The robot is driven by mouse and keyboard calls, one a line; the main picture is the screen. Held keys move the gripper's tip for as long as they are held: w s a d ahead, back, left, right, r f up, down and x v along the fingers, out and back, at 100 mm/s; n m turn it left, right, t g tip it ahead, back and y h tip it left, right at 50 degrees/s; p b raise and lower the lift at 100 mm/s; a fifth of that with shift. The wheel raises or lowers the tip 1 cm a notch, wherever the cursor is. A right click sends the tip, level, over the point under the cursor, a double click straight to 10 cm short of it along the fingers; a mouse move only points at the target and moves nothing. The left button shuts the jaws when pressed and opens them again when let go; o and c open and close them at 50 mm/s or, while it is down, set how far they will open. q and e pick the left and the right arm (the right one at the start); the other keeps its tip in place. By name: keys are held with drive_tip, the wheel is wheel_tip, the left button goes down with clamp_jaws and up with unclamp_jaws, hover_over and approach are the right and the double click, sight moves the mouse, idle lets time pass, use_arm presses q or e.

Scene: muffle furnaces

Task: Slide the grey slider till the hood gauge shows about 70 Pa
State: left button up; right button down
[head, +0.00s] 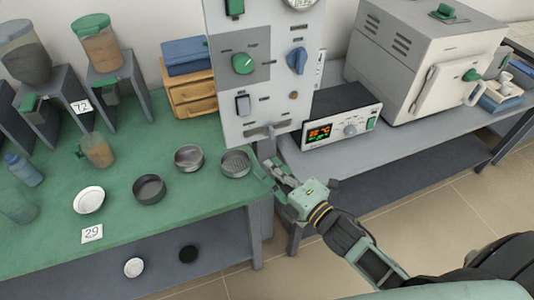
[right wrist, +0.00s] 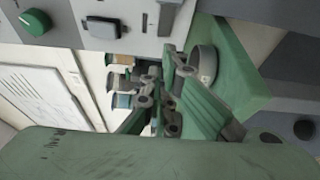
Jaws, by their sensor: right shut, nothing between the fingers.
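A light grey control panel (head: 262,75) stands at the back of the green bench. A round gauge (head: 299,3) at its top is cut off by the frame edge, so its reading cannot be told. A grey slider (head: 271,130) appears to sit in a slot near the panel's bottom edge; it also seems to show in the right wrist view (right wrist: 170,12). My right gripper (head: 270,168) is shut and empty, just below and in front of the panel's lower edge, apparently apart from the slider. Its fingers (right wrist: 165,85) show close in the right wrist view. My left gripper is not in view.
The panel also has a green knob (head: 243,64), a blue knob (head: 297,60) and a rocker switch (head: 243,104). A lit controller (head: 342,126) and a furnace (head: 425,60) stand to the right. A metal dish (head: 235,163) lies close left of my right gripper.

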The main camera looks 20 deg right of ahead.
sight(271, 132)
drive_tip(key=p+x, duration=0.1)
drive_tip(key=x, duration=0.3)
drive_tip(key=p+x, duration=0.1)
drive_tip(key=x, duration=0.4)
drive_tip(key=shift+w+d+r, duration=0.1)
drive_tip(key=shift+w+d, duration=0.05)
drive_tip(key=shift+w, duration=0.2)
drive_tip(key=d+p, duration=0.1)
drive_tip(key=d, duration=0.2)
drive_tip(key=shift+s+d, duration=0.1)
drive_tip(key=shift+d, duration=0.15)
drive_tip(key=shift+d, duration=0.6)
drive_tip(key=shift+a, duration=0.1)
